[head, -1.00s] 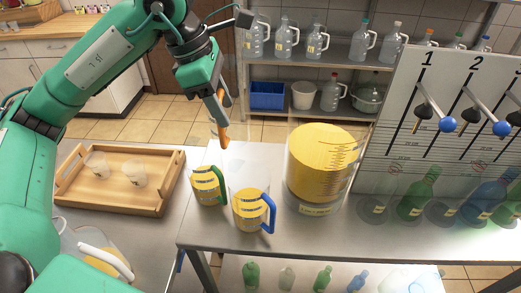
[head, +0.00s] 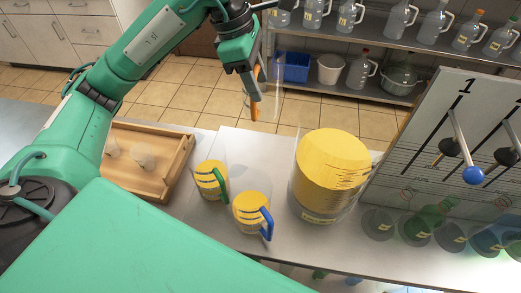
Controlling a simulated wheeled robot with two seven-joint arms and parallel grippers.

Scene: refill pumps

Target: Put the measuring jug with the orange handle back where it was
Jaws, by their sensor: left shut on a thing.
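My left gripper (head: 256,72) is shut on the orange handle (head: 256,98) of a measuring jug and holds it in the air beyond the work table. The jug's clear body hardly shows against the floor, so I cannot tell its tilt or whether anything is in it. Below it, a jug with a green handle (head: 208,178) and a jug with a blue handle (head: 250,208) stand on the grey table (head: 230,240). Both hold yellow contents. My right gripper is not in view.
A large clear tank with yellow contents (head: 332,165) stands right of the jugs. A numbered panel with levers (head: 440,140) rises at the right, with bottles (head: 430,220) below. A wooden tray (head: 150,185) with clear cups is at the left. Shelves (head: 400,95) stand behind.

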